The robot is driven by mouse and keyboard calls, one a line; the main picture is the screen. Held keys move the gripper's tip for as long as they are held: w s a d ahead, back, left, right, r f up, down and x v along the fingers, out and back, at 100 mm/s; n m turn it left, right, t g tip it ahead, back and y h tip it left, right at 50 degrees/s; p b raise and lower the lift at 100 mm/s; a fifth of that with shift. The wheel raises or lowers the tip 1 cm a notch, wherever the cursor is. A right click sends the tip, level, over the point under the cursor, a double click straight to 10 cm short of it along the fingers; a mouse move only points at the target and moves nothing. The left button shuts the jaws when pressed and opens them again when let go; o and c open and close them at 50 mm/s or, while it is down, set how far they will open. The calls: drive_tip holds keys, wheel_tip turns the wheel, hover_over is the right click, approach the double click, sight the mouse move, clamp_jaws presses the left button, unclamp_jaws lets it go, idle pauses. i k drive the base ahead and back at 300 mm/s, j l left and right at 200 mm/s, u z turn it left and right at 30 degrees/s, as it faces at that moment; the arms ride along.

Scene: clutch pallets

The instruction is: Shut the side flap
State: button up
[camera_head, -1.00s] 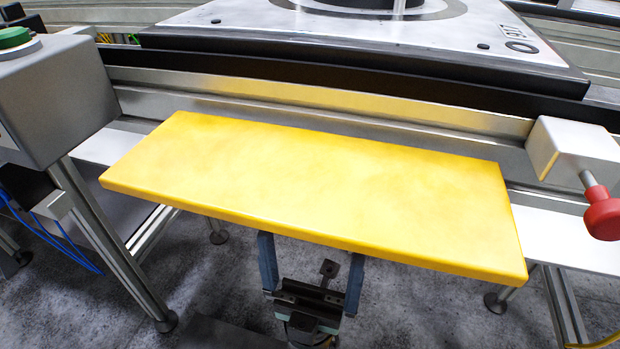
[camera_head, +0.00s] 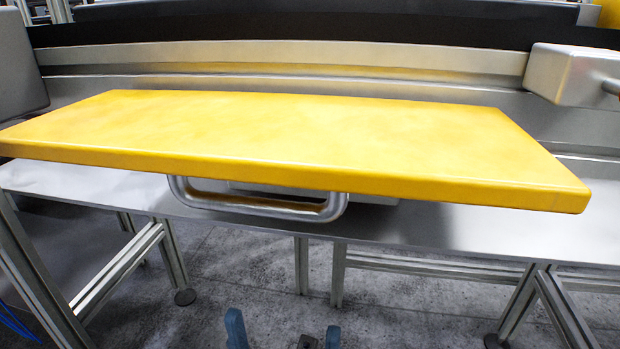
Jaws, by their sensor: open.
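The side flap (camera_head: 300,130) is a yellow panel that sticks out toward me, roughly level, across the middle of the head view. A metal bar handle (camera_head: 262,206) shows below its front edge. My gripper (camera_head: 283,328) is at the bottom edge of the view, with only the two blue fingertips and a bit between them showing. The fingers are apart and empty, below and in front of the flap, not touching it or the handle. The rest of the gripper is out of frame.
A metal shelf (camera_head: 440,228) runs beneath the flap on metal frame legs (camera_head: 115,270). A grey box (camera_head: 20,75) stands at the left and a lighter metal box (camera_head: 575,72) at the right. The grey floor (camera_head: 250,265) in front is clear.

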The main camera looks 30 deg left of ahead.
sight(341, 146)
drive_tip(key=k, duration=1)
